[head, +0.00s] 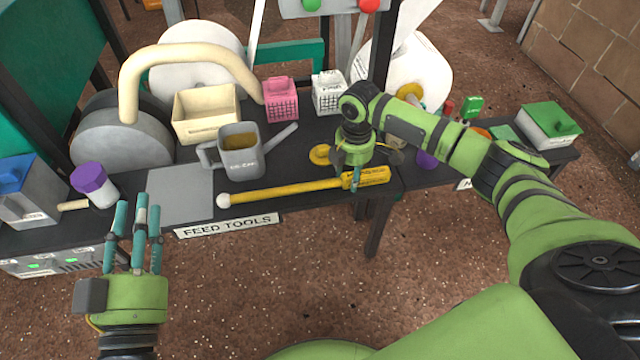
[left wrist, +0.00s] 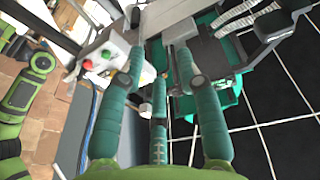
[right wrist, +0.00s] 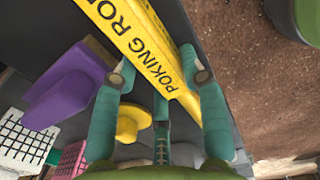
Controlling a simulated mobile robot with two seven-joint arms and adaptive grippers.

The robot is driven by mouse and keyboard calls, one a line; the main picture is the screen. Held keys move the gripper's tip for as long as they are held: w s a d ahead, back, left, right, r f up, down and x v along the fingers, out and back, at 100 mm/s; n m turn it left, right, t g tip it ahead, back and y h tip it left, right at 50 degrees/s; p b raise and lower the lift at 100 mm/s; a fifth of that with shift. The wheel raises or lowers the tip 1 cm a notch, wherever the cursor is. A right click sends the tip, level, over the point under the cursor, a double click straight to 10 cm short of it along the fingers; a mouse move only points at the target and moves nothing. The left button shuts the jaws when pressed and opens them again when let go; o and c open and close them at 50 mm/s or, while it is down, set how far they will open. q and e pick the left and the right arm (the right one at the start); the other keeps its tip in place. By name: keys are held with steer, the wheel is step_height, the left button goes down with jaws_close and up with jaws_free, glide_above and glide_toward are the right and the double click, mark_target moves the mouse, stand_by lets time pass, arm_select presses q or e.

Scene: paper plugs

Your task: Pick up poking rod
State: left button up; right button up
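The yellow poking rod (head: 290,189) lies along the front edge of the dark table, with a white ball at its left end and a wide labelled handle at its right end. My right gripper (head: 354,178) is over the handle, pointing down. In the right wrist view the handle (right wrist: 148,48) lies between the spread fingers of the right gripper (right wrist: 160,75); I see no closed grip, and contact is unclear. My left gripper (head: 136,222) is open and empty, in front of the table at the left; its spread fingers also show in the left wrist view (left wrist: 155,75).
A grey jug (head: 240,150), a cream container (head: 205,115) and pink (head: 281,100) and white baskets (head: 328,93) stand behind the rod. A yellow round knob (head: 320,154) is close behind the handle. A flat grey plate (head: 181,195) lies left of the white ball.

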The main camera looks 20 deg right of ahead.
arm_select(q)
steer(key=shift+f, duration=0.1)
stand_by(0.4)
